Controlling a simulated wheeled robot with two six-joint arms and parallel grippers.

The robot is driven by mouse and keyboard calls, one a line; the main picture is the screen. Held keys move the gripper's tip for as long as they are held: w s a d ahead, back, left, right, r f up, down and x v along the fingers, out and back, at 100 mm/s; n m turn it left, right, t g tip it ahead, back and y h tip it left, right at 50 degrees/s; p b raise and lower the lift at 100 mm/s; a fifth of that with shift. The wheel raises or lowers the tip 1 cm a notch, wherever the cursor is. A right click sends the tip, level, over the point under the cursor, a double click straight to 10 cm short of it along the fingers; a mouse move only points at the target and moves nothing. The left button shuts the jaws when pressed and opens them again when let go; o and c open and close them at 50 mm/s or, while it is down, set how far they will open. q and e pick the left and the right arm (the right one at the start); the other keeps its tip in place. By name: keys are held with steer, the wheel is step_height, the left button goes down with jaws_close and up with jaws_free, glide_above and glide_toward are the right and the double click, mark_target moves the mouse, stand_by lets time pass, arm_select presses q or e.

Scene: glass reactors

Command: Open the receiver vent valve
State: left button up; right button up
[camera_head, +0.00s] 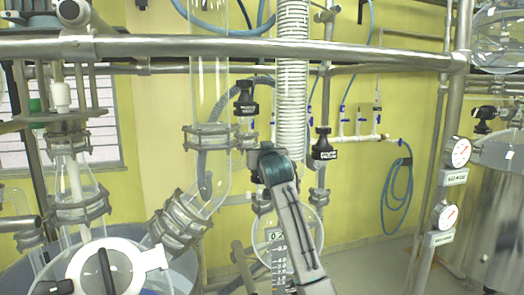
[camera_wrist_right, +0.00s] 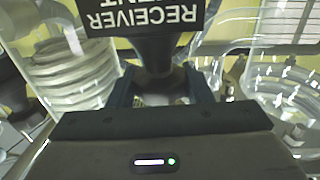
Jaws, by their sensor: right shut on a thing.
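The receiver vent valve (camera_wrist_right: 158,48) shows in the right wrist view as a black handle with a black tag reading RECEIVER VENT, upside down, at the top. My right gripper (camera_wrist_right: 161,88) has one finger on each side of the handle's lower part and is shut on it. In the head view my right arm rises in the middle and hides the gripper's fingers and the valve they hold. My left gripper is not in view.
Two other black tagged valves (camera_head: 245,100) (camera_head: 322,146) hang near the held one. A ribbed white hose (camera_head: 292,75) and glass tubing (camera_head: 210,95) stand close by. A steel rail (camera_head: 230,48) crosses above. Gauges (camera_head: 457,152) sit at right. Glass with coils (camera_wrist_right: 70,62) flanks my right gripper.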

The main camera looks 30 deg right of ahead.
steer(key=n+y, duration=0.3)
steer(key=y, duration=0.1)
steer(key=n+y, duration=0.2)
steer(key=y, duration=0.2)
steer(key=shift+n+t+y, duration=0.3)
steer(key=shift+n+t, duration=0.1)
steer(key=o, duration=0.8)
steer(key=shift+c, duration=0.2)
steer(key=m+h, duration=0.4)
steer(key=h, duration=0.2)
steer(key=shift+a+h, duration=0.1)
steer(key=shift+h, duration=0.2)
steer(key=shift+m+g+h+b, duration=0.2)
steer(key=shift+m+g+h, duration=0.5)
steer(key=shift+m+h, duration=0.65)
steer(key=shift+m+g+h+b, duration=0.2)
steer(key=shift+m+g+h, duration=0.65)
steer(key=shift+h, duration=0.8)
